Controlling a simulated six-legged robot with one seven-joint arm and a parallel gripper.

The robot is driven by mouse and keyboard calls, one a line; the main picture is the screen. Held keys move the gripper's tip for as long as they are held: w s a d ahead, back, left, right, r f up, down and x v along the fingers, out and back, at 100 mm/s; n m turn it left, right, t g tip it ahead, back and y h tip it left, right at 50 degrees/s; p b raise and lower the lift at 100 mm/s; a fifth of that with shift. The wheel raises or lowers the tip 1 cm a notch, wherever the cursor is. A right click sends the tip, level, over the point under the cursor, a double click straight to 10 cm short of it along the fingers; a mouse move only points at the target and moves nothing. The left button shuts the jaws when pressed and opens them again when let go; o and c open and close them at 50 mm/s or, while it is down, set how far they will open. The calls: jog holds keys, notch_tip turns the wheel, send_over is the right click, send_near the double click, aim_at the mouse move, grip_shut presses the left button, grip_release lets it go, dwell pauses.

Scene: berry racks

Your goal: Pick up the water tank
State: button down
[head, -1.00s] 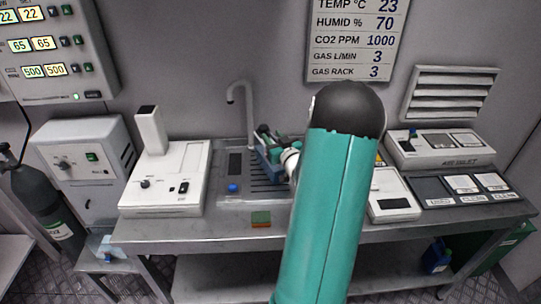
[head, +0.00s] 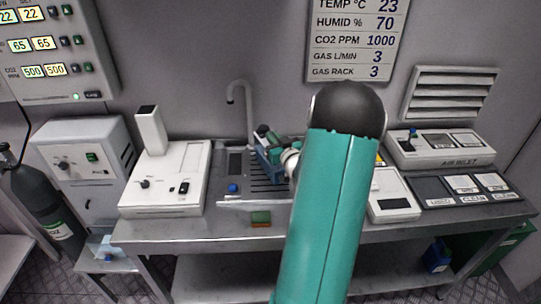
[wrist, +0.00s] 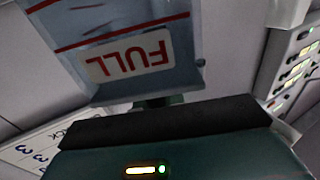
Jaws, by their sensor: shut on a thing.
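The water tank (wrist: 130,50) fills the top of the wrist view. It is a clear bluish container with red lines and a white label that reads FULL upside down. In the head view a small blue part of the tank (head: 271,166) shows above the sink's ribbed drainboard. My gripper (head: 266,142) is shut on the tank. In the wrist view the dark edge of my gripper lies just below the tank; the fingertips are mostly hidden. My arm hides part of the bench behind it.
A tap (head: 246,110) rises behind the sink, close left of my gripper. A white device with a post (head: 165,180) stands to the left. A scale (head: 392,207) and the air inlet unit (head: 440,148) stand to the right.

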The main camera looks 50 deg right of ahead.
jog(key=shift+r, duration=0.2)
dwell(0.7)
jog(key=shift+r, duration=0.6)
notch_tip(320, 180, up, 2)
jog(key=s+a+r, duration=0.6)
jog(key=a+r, duration=0.3)
jog(key=a, duration=0.3)
jog(key=shift+s+r, duration=0.3)
jog(key=shift+s, duration=0.1)
jog(key=shift+w+a, duration=0.1)
jog(key=shift+a, duration=0.05)
